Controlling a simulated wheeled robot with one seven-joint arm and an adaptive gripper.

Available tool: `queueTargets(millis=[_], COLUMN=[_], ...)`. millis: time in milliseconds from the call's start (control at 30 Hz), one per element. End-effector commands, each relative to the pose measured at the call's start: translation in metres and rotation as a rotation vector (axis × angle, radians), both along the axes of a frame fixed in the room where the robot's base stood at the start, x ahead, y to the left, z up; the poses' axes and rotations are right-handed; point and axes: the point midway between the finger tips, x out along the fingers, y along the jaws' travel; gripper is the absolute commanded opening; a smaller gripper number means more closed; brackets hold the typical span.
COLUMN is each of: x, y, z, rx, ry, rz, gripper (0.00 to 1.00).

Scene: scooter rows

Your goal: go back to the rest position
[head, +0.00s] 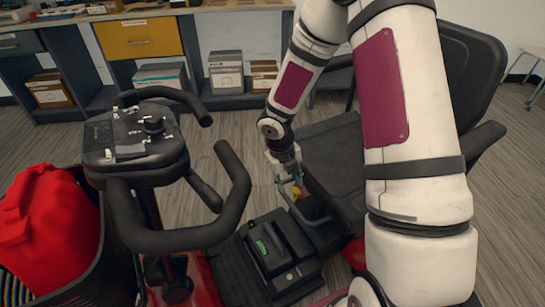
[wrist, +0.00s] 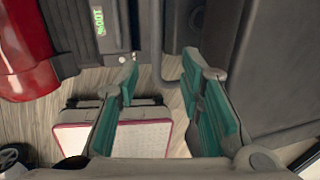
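My gripper (head: 289,182) is at the end of my extended arm, above the scooter's footwell just in front of its seat. In the wrist view its two teal-padded fingers (wrist: 159,72) are apart, with nothing held between them. A dark tube of the scooter (wrist: 158,40) runs just beyond the fingertips; I cannot tell whether they touch it. A black battery box (head: 275,245) with a lit green display sits on the scooter's floor, to the left of my gripper. Its display (wrist: 98,20) reads 100% at the top of the wrist view.
Black handlebars (head: 180,235) and a console stand left of my arm. A basket with a red bag (head: 48,225) is far left. The black seat (head: 335,155) is close on the right. Shelves (head: 140,40) with boxes line the back; floor before them is clear.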

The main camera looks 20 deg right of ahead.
Motion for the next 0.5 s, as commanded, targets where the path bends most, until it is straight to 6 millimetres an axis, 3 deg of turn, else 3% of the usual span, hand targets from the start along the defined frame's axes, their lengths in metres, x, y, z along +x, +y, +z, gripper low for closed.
queueTargets(millis=[167,267,367,500], x=[0.0,-0.001,-0.008,-0.028], y=[-0.001,-0.004,-0.011,-0.02], z=[0.002,0.017,0.047,0.104], rx=[-0.004,-0.024,-0.062,-0.12], ry=[-0.004,-0.022,-0.066,-0.164], rz=[-0.011,-0.082,-0.245,-0.583], gripper=[0.35,0.35,0.35,0.35])
